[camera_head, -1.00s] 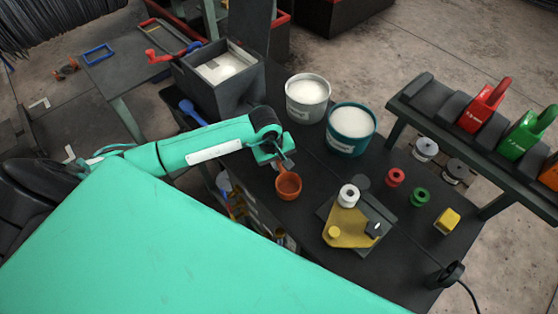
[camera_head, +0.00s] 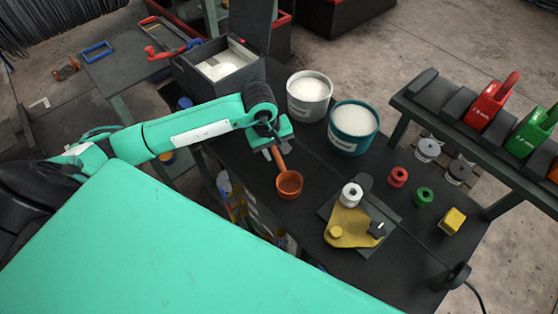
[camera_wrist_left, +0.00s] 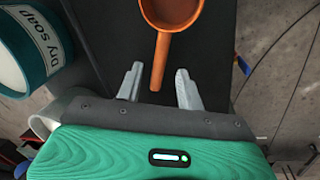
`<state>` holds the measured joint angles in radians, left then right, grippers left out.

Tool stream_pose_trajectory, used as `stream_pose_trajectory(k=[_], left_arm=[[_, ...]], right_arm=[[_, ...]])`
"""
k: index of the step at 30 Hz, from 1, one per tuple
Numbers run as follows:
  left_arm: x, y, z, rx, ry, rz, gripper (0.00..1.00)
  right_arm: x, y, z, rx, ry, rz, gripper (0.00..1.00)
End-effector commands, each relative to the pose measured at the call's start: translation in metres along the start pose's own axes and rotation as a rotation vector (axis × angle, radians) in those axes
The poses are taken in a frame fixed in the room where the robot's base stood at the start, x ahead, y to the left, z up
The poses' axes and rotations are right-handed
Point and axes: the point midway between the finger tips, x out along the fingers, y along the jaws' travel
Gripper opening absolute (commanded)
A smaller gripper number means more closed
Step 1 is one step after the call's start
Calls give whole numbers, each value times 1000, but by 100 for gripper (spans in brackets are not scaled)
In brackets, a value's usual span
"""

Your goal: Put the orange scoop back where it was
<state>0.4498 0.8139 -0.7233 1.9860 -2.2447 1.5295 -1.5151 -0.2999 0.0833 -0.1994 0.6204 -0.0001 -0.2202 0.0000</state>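The orange scoop (camera_head: 289,185) lies on the dark bench, its bowl toward the front and its handle pointing back toward my left gripper (camera_head: 273,150). In the left wrist view the scoop (camera_wrist_left: 160,42) is ahead of my left gripper (camera_wrist_left: 158,78). The two fingers are apart, one on each side of the handle's end, with a gap showing on both sides. The gripper holds nothing. My right gripper is not in view.
A grey-white tub (camera_head: 309,103) and a teal tub (camera_head: 352,142), both with white contents, stand behind the scoop. A yellow fixture (camera_head: 352,230) with a white spool is close on its right. An open grey bin (camera_head: 205,85) stands at back left.

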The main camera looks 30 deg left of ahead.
Motion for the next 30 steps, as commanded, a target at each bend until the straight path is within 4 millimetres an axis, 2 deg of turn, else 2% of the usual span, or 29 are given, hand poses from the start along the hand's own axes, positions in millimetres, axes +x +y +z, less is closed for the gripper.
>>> stream_pose_trajectory(k=[1, 6, 10, 15, 30], left_arm=[[-8, 0, -2, 2, 5, 4, 38], [-39, 0, -1, 0, 2, 3, 38], [-53, 0, 0, 0, 0, 2, 38], [-59, 0, 0, -1, -1, -1, 38], [-57, 2, 5, -5, -18, 13, 38]], right_arm=[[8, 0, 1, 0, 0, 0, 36], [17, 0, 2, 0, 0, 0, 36], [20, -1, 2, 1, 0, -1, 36], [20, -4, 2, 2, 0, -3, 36], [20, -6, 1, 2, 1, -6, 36]])
